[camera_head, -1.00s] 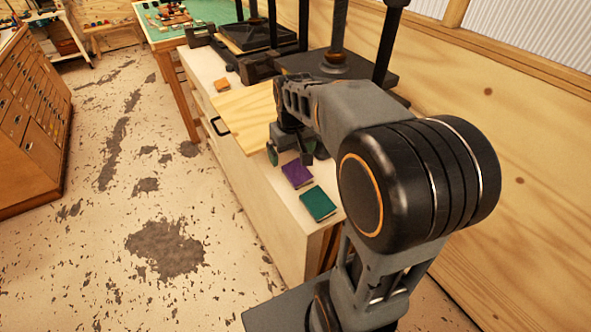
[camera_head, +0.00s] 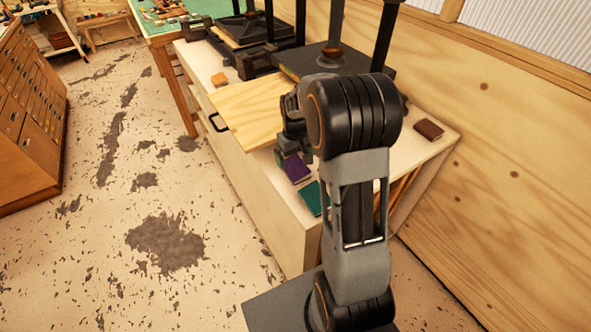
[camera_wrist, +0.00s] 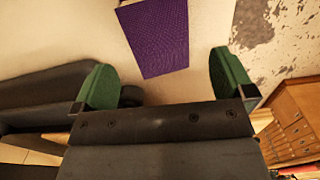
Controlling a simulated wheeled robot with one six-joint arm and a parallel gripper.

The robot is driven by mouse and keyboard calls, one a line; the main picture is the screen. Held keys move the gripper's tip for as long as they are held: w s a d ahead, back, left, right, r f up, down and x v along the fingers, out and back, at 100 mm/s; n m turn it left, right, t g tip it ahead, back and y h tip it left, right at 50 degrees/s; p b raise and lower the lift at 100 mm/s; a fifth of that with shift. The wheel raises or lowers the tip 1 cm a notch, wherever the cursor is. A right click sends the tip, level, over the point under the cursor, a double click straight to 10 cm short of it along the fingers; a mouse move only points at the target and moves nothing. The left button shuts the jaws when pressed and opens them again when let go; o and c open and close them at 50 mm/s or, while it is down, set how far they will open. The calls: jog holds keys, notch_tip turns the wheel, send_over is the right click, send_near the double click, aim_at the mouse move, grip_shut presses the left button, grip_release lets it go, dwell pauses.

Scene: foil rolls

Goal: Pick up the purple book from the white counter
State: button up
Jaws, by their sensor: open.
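The purple book (camera_head: 297,168) lies flat on the white counter (camera_head: 262,193), near its front edge, partly hidden by my arm in the head view. In the wrist view the purple book (camera_wrist: 156,36) shows at the top, beyond and between the two green fingertips and cut off by the frame edge. My gripper (camera_wrist: 168,82) is open and empty, with the fingers spread wide. In the head view my gripper (camera_head: 282,158) is just beside the book, at its back left, and mostly hidden; I cannot tell its height.
A teal book (camera_head: 311,197) lies close in front of the purple one. A brown book (camera_head: 429,129) lies at the counter's right end. A wooden board (camera_head: 245,108) and black presses (camera_head: 252,62) stand behind. An orange block (camera_head: 219,80) sits farther back. The floor at left is clear.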

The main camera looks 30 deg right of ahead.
aim_at(295, 168)
jog(key=shift+f+p, duration=0.5)
jog(key=shift+f, duration=2.1)
jog(key=shift+c, duration=0.3)
jog(key=c, duration=0.9)
jog(key=shift+r, duration=0.15)
jog(key=shift+c, duration=0.2)
